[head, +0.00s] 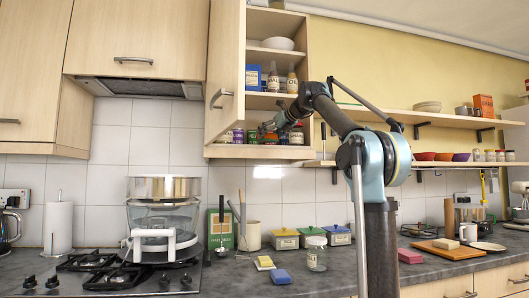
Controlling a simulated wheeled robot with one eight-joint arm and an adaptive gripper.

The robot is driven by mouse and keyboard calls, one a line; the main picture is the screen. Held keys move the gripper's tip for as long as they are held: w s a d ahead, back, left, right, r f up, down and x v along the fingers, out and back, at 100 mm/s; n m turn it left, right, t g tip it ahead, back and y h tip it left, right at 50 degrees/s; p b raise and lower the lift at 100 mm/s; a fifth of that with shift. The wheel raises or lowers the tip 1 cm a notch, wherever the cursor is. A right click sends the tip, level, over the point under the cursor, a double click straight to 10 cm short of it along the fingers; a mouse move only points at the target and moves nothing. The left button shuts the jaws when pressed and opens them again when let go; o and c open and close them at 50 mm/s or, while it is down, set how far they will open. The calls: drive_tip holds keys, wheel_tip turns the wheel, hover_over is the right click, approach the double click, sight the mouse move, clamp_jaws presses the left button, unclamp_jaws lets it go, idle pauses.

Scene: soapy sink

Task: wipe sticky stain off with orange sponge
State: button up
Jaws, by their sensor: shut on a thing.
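My gripper (271,125) is small in the head view, reaching into the open wall cabinet (243,75) just above its lowest shelf. It is shut on what looks like the orange sponge (283,118), of which only a small orange patch shows. Several small jars and tins (239,136) stand on that shelf, close to and below the gripper. I cannot tell whether the sponge touches the shelf or a jar. I cannot make out a sticky stain; the shelf's surface is mostly hidden by the jars and my arm.
The cabinet door (226,70) stands open left of my gripper. Bottles (292,80) and a blue box (253,77) are on the shelf above.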

drive_tip(key=shift+f, duration=1)
drive_tip(key=shift+w+a+r, duration=0.1)
drive_tip(key=shift+w+a, duration=0.15)
drive_tip(key=shift+w, duration=0.6)
drive_tip(key=shift+w+a+f, duration=0.1)
drive_tip(key=shift+w+a, duration=0.1)
drive_tip(key=shift+w, duration=0.6)
drive_tip(key=shift+w+a+r, duration=0.1)
drive_tip(key=shift+w+a, duration=0.15)
drive_tip(key=shift+w, duration=0.6)
drive_tip(key=shift+w+a, duration=0.25)
drive_tip(key=shift+w, duration=0.55)
drive_tip(key=shift+w+a, duration=0.2)
drive_tip(key=shift+w, duration=0.55)
drive_tip(key=shift+w+a, duration=0.25)
drive_tip(key=shift+w, duration=0.55)
drive_tip(key=shift+s, duration=0.15)
drive_tip(key=shift+s+d+f, duration=0.1)
drive_tip(key=shift+s+d, duration=0.4)
drive_tip(key=shift+s, duration=1.1)
drive_tip(key=shift+s+d+f, duration=0.1)
drive_tip(key=shift+s+d, duration=0.35)
drive_tip(key=shift+s, duration=1.1)
drive_tip(key=shift+s+d+f, duration=0.1)
drive_tip(key=shift+s+d, duration=0.4)
drive_tip(key=shift+s, duration=1.1)
drive_tip(key=shift+r, duration=0.1)
